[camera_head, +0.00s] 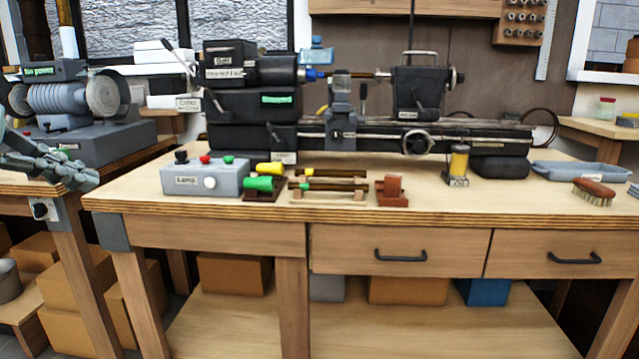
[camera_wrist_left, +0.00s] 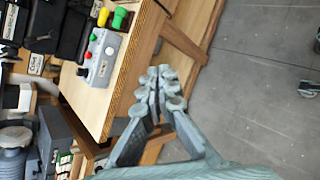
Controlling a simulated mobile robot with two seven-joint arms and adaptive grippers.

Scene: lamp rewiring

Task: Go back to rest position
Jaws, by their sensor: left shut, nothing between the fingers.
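My left gripper (camera_head: 78,177) reaches in at the left edge of the head view, in front of the left bench. In the left wrist view its fingers (camera_wrist_left: 160,88) are together, with nothing between them. It is in the air, apart from the grey lamp box (camera_head: 205,178) on the middle bench. That box has coloured knobs and also shows in the left wrist view (camera_wrist_left: 103,55). I cannot make out my right gripper in either view.
A dark lathe (camera_head: 375,130) stands on the wooden workbench (camera_head: 290,213). Yellow and green-handled tools (camera_head: 320,185), an oil bottle (camera_head: 459,162), a brush (camera_head: 593,192) and a blue-grey tray (camera_head: 578,171) lie there. A grey machine (camera_head: 95,150) stands on the left bench. Grey floor (camera_wrist_left: 265,60) is open.

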